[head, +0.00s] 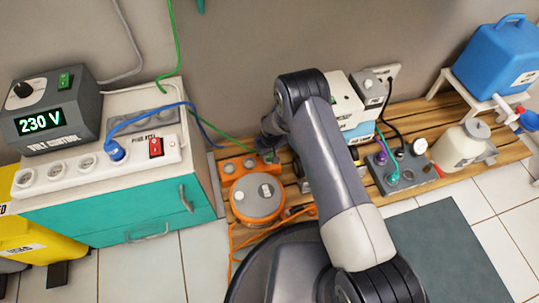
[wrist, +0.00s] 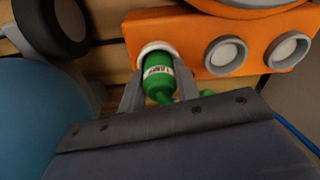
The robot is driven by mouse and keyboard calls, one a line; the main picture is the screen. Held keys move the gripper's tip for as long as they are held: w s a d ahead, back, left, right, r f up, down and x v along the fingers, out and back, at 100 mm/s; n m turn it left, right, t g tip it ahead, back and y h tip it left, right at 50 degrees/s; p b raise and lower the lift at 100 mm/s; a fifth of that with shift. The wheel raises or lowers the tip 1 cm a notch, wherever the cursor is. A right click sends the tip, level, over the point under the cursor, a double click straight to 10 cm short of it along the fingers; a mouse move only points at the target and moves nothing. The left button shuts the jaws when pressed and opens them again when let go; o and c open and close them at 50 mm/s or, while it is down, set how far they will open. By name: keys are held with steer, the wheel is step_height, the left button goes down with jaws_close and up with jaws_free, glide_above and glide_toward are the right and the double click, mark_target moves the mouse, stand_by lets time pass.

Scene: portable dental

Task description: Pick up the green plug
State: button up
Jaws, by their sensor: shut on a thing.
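The green plug (wrist: 158,77) has a white printed label. It sits end-on at the white-ringed opening of a socket on the orange socket block (wrist: 195,28), and I cannot tell how deep it goes in. My gripper (wrist: 159,88) is shut on the green plug, one grey finger on each side. In the head view the orange block (head: 229,168) lies on the wooden slats, and my gripper (head: 270,150) is at its right end. The plug itself is mostly hidden there by my arm. A green cable (head: 225,133) runs down to it from the wall.
Two empty grey-ringed sockets (wrist: 226,55) are beside the plug. An orange cable reel (head: 257,199) stands just in front of the block. A teal cabinet (head: 120,215) with a white power strip is on the left. A grey box with plugs (head: 412,172) is on the right.

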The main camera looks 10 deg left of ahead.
steer(key=c, duration=0.3)
steer(key=shift+r, duration=0.1)
step_height(320, 180, up, 10)
steer(key=p, duration=0.4)
steer(key=shift+a, duration=0.1)
